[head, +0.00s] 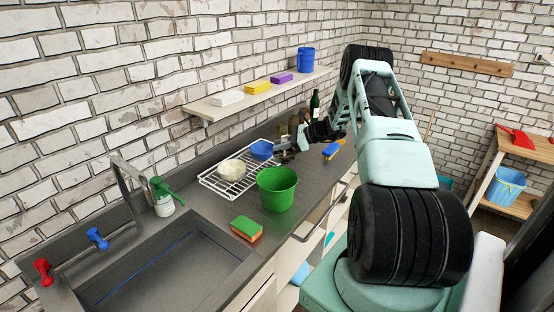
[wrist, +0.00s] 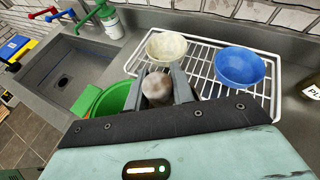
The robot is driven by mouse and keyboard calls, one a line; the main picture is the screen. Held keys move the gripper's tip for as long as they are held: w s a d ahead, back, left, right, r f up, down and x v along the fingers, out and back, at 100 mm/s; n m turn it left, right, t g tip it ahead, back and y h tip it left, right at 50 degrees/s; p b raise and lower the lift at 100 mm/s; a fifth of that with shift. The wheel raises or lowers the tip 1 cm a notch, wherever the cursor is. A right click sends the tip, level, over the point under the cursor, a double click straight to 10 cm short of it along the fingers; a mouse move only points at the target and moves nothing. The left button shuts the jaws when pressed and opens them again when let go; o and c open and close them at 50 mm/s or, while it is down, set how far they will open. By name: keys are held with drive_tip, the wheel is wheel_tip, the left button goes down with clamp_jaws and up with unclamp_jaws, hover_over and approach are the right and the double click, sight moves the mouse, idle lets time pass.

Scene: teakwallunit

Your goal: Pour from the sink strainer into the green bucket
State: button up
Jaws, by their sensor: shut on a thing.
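The green bucket (head: 277,188) stands upright on the grey counter, right of the sink. In the wrist view the bucket (wrist: 114,96) is just left of my gripper (wrist: 158,88), partly hidden by my gripper body. My gripper is shut on a small greyish, rounded metal thing (wrist: 156,86), which I take to be the sink strainer. In the head view my gripper (head: 284,151) is above the counter, behind the bucket and beside the blue bowl. Whether the strainer holds anything, and its exact tilt, I cannot tell.
A white wire rack (head: 213,183) holds a cream bowl (head: 231,170) and a blue bowl (head: 262,149). A green-and-orange sponge (head: 246,229) lies by the sink (head: 170,268). A dark bottle (head: 315,104) and a blue brush (head: 331,151) are farther back. The shelf (head: 260,95) overhangs the counter.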

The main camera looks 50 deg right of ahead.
drive_tip(key=shift+b, duration=0.35)
drive_tip(key=shift+r+m+p, duration=0.3)
drive_tip(key=shift+r+p, duration=0.35)
drive_tip(key=shift+r, duration=0.9)
